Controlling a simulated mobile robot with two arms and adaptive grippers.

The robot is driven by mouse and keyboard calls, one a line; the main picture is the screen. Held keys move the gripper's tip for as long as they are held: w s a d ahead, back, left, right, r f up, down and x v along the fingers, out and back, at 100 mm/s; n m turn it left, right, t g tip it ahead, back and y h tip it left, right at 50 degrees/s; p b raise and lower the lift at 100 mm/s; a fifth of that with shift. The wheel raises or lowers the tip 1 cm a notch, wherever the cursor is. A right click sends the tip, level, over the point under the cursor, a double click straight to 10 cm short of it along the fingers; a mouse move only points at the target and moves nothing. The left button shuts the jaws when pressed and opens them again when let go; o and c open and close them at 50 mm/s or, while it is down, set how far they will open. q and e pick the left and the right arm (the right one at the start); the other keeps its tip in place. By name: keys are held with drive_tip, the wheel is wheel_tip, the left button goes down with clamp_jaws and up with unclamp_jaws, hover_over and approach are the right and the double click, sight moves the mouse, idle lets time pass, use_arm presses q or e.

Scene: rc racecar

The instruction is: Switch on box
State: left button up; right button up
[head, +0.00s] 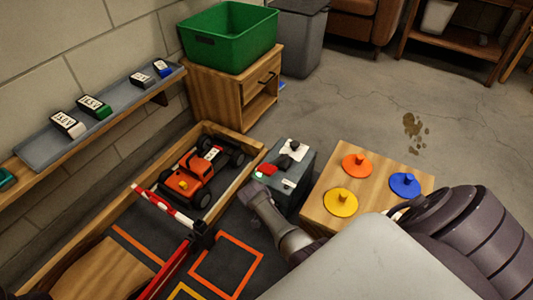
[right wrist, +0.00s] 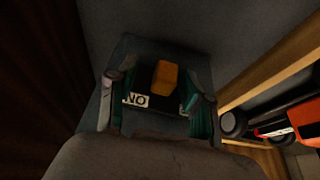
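The grey box (head: 299,194) stands on the floor beside the wooden-framed track, with a red button (head: 267,169) and other small parts on top. In the right wrist view the box face (right wrist: 150,50) fills the middle. It carries an orange switch (right wrist: 164,78) on a black base, with a white label (right wrist: 135,100) reading "NO", possibly upside down. My right gripper (head: 259,193) is at the box's left side. In the wrist view the right gripper (right wrist: 158,103) is open, its fingers on either side of the switch. Contact cannot be told.
An orange racecar (head: 189,181) sits in the track behind a striped barrier (head: 163,206). A wooden block with coloured discs (head: 380,200) stands right of the box. A green bin (head: 230,40) rests on a cabinet. A wall shelf (head: 100,108) holds several small blocks.

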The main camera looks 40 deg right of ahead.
drive_tip(key=v, duration=1.2)
drive_tip(key=shift+a, duration=0.1)
